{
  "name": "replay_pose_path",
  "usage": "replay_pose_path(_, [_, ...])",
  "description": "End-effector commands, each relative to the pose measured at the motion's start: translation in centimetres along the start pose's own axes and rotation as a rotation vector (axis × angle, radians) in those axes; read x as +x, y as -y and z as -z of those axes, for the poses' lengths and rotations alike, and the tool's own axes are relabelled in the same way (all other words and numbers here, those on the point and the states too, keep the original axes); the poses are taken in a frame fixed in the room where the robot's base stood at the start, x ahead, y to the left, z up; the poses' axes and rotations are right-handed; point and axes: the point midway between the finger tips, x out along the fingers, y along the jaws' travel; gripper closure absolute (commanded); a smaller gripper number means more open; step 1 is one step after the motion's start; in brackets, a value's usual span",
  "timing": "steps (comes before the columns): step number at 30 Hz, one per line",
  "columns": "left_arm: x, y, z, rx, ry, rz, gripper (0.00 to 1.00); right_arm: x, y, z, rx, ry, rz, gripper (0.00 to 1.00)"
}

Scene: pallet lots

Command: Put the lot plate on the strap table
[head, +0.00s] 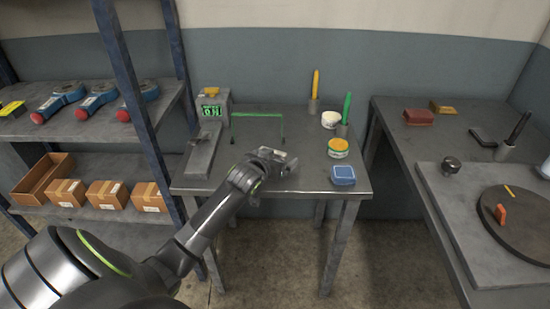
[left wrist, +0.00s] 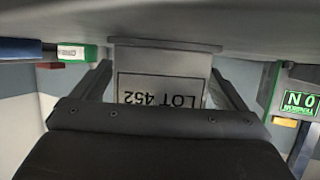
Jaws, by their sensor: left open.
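My left gripper (head: 276,158) is open over the front part of the middle grey table (head: 310,184). In the left wrist view, the lot plate (left wrist: 160,92), a pale plate marked LOT 452, appears upside down between the two spread fingers. A flat grey edge runs along its top in that view. Its lower part is hidden behind my gripper body. In the head view, the gripper mostly covers the plate. I cannot tell whether the plate touches the tabletop or a finger. My right gripper is not in view.
On the middle table are a green-display box (head: 212,107), a grey tool (head: 202,150), a green frame (head: 257,115), an orange-lidded jar (head: 338,148) and a blue pad (head: 343,175). A shelf (head: 85,125) stands left. A right table (head: 440,145) carries a turntable (head: 525,228).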

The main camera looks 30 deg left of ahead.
Motion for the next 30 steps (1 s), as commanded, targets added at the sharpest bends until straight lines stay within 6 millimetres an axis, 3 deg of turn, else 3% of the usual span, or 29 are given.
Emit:
replay_pose_path(6, [-0.1,0.0,0.4,0.001,-0.002,0.000,0.06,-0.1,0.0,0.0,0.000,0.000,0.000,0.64])
replay_pose_path(11, [-1.5,0.1,0.3,0.000,0.000,0.000,0.06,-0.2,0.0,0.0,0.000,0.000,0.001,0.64])
replay_pose_path(24, [-9.0,0.0,0.3,0.001,0.000,0.000,0.06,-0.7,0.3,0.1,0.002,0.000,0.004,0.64])
replay_pose_path(30, [-11.3,0.0,0.3,0.001,-0.001,0.000,0.06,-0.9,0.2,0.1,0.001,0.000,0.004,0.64])
